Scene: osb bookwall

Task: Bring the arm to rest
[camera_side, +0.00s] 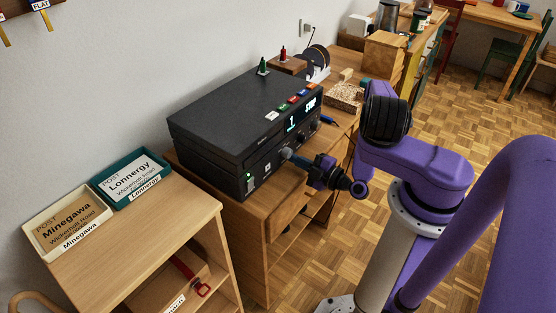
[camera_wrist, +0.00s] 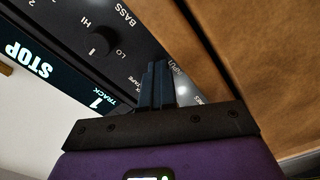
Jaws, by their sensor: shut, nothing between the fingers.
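My gripper (camera_side: 312,166) is at the front of a black audio device (camera_side: 235,115) on a wooden cabinet. In the wrist view its two dark fingers (camera_wrist: 157,75) are together, with nothing between them. The fingers point at the device's front panel (camera_wrist: 105,45), beside the INPUT and TAPE lettering. I cannot tell whether the tips touch the panel. The panel also carries a BASS knob (camera_wrist: 101,41) and a lit display reading STOP and TRACK 1 (camera_wrist: 60,75).
The wooden cabinet (camera_side: 255,215) stands under the device. A lower wooden shelf unit (camera_side: 165,235) at left bears a cream Minegawa tray (camera_side: 45,243) and a green Lonnergy tray (camera_side: 105,190). A cork-like block (camera_side: 345,96) lies right of the device. Parquet floor (camera_side: 465,125) is open at the right.

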